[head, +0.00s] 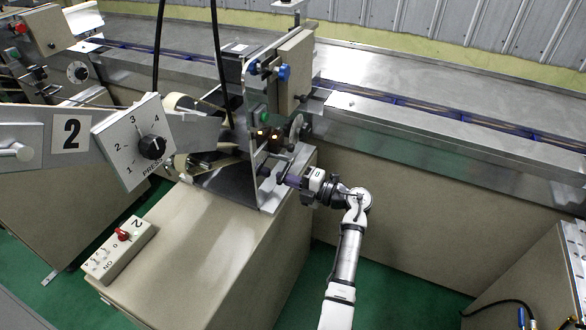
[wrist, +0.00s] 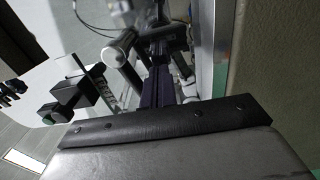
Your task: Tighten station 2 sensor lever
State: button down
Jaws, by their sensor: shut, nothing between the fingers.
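The station 2 machine (head: 262,120) stands on a beige cabinet in the middle of the head view. My gripper (head: 288,181) is at its lower right side, fingers pointing left toward small rods and fittings. In the wrist view my gripper's dark fingers (wrist: 157,62) are together, with nothing seen between them.
A press dial panel (head: 136,143) marked with numbers and a "2" plate (head: 71,132) are at the left. A switch box (head: 122,249) sits on the cabinet top (head: 190,240). A long metal conveyor (head: 420,150) runs behind. Green floor (head: 390,295) is open around my arm.

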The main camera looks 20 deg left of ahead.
jog(key=shift+s+d+r+p, duration=0.15)
jog(key=shift+d+r+p, duration=0.1)
jog(key=shift+r+p, duration=0.2)
jog(key=shift+r, duration=0.1)
jog(key=shift+s+r+p, duration=0.1)
jog(key=shift+p, duration=0.25)
jog(key=d, duration=0.6)
jog(key=shift+s+d+p, duration=0.15)
jog(key=shift+d+p, duration=0.15)
jog(key=shift+d, duration=0.1)
dwell(0.6)
